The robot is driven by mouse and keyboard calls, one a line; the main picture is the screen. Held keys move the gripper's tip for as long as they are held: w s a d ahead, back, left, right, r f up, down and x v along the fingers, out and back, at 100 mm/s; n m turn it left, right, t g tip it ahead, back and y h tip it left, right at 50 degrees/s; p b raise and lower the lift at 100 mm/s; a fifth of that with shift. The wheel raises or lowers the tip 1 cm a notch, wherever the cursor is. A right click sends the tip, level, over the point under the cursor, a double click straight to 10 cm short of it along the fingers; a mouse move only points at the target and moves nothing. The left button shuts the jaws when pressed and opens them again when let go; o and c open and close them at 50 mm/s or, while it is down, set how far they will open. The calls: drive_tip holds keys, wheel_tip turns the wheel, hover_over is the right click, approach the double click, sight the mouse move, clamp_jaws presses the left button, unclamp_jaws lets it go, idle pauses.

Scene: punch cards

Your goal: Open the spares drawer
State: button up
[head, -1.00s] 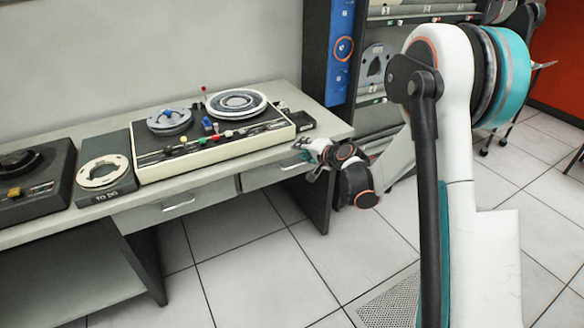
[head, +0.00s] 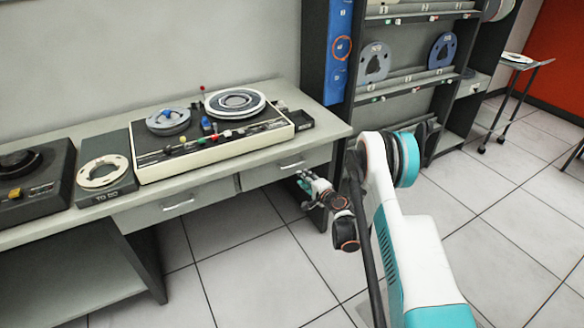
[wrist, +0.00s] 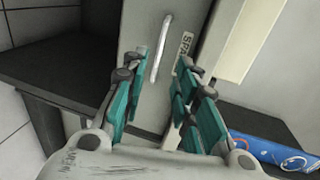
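The spares drawer (wrist: 138,28) is a grey front with a silver bar handle (wrist: 161,48) and a label (wrist: 186,44) reading "SPA", the rest hidden behind a finger. In the head view it is the right drawer (head: 258,177) under the bench, its handle (head: 291,165) is clear, and it looks closed. My gripper (head: 303,178) is just below and in front of this handle. In the wrist view my gripper (wrist: 160,75) is open with teal pads spread, and the handle shows between and beyond the fingertips, apparently untouched.
A second drawer (head: 165,207) is to the left. The bench top (head: 315,128) holds a cream tape machine (head: 220,142) and a "TO DO" box (head: 106,185). A dark shelf rack (head: 395,105) stands at the right. The tiled floor in front is free.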

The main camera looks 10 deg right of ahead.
drive_tip(key=b+x, duration=0.3)
drive_tip(key=x, duration=0.8)
drive_tip(key=shift+b, duration=0.35)
clamp_jaws()
